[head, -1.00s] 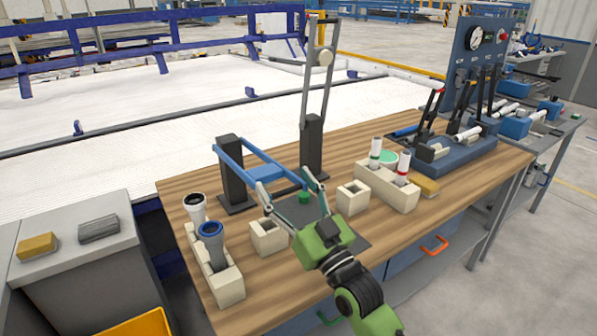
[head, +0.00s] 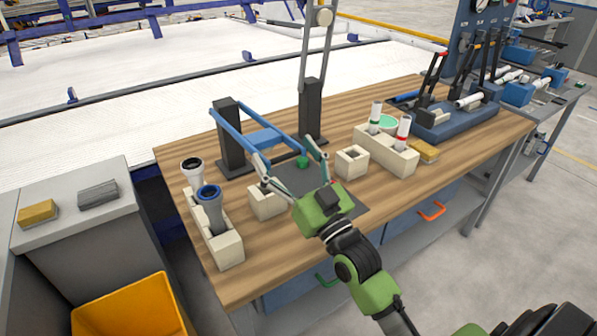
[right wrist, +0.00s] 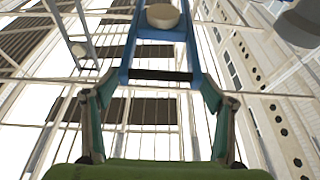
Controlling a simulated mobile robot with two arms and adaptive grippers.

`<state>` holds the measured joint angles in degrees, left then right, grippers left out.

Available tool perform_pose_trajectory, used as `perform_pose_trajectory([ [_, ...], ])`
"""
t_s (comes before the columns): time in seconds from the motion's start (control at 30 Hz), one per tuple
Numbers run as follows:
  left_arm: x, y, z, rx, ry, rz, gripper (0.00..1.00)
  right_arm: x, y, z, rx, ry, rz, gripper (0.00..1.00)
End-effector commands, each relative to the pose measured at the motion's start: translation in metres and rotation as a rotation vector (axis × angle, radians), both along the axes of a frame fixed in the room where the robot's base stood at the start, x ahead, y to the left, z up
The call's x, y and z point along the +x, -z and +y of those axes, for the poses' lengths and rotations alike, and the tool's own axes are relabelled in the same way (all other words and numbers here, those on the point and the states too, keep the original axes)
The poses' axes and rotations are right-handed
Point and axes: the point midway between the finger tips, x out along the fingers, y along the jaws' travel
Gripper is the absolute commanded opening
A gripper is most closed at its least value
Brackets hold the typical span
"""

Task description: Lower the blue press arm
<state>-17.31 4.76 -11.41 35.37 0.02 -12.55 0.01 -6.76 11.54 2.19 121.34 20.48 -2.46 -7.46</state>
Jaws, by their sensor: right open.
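The blue press arm (head: 262,137) is a flat blue frame with a crossbar. It reaches from the dark posts toward the front of the bench, above the grey base plate (head: 352,209). My right gripper (head: 281,148) is open at the front end of the frame, a finger near each side. In the right wrist view the blue press arm (right wrist: 160,52) runs between the spread fingers, with a black bar across it. I cannot tell whether the fingers touch it. My left gripper is not in view.
A grey lever with a round white knob (head: 324,16) stands upright by the right post (head: 312,112). Beige holders with pipes stand left (head: 220,245) and right (head: 390,155). Small empty blocks flank the plate. A blue lever fixture (head: 450,125) is at the back right.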

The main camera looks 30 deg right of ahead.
Motion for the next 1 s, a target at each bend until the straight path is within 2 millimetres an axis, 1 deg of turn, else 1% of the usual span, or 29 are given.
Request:
perform_pose_trajectory([
  [0.17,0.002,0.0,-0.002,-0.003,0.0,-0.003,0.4,-0.028,0.013,-0.002,-0.002,-0.001,0.006,0.76],
  [0.3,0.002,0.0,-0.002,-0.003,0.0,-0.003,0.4,-0.054,0.024,-0.005,-0.004,0.0,0.008,0.76],
  [0.5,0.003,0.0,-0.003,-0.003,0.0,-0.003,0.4,-0.085,0.037,-0.007,-0.002,-0.001,0.008,0.76],
  [0.7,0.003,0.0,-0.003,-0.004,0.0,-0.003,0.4,-0.1,0.042,-0.009,-0.002,-0.001,0.004,0.76],
  [1.0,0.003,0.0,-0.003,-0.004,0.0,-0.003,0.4,-0.103,0.043,-0.009,-0.002,-0.001,0.003,0.76],
])
